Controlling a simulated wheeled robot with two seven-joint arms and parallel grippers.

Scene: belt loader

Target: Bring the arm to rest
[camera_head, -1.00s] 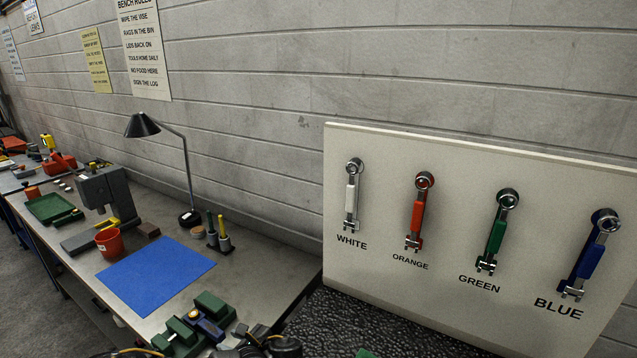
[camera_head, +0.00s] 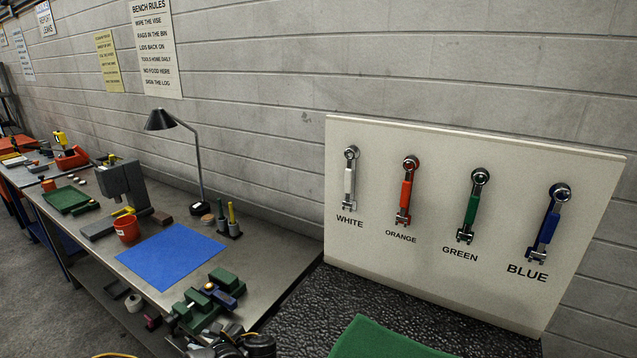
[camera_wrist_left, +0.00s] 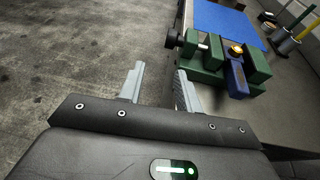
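My left gripper (camera_wrist_left: 160,80) shows in the left wrist view with its two grey fingers apart and nothing between them. Bare floor lies behind the fingers, and the bench edge is just to their right. In the head view only a dark part of my left arm (camera_head: 240,345) shows at the bottom edge, in front of the green vise (camera_head: 195,315); the fingertips cannot be made out there. The vise also shows in the left wrist view (camera_wrist_left: 209,72), right of the fingers and apart from them. My right gripper is in neither view.
The bench holds a blue mat (camera_head: 170,257), a red cup (camera_head: 127,229) and a black lamp (camera_head: 160,120). A pale panel (camera_head: 430,240) with white, orange, green and blue levers stands at right. A green surface (camera_head: 385,340) lies on the dark top before it.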

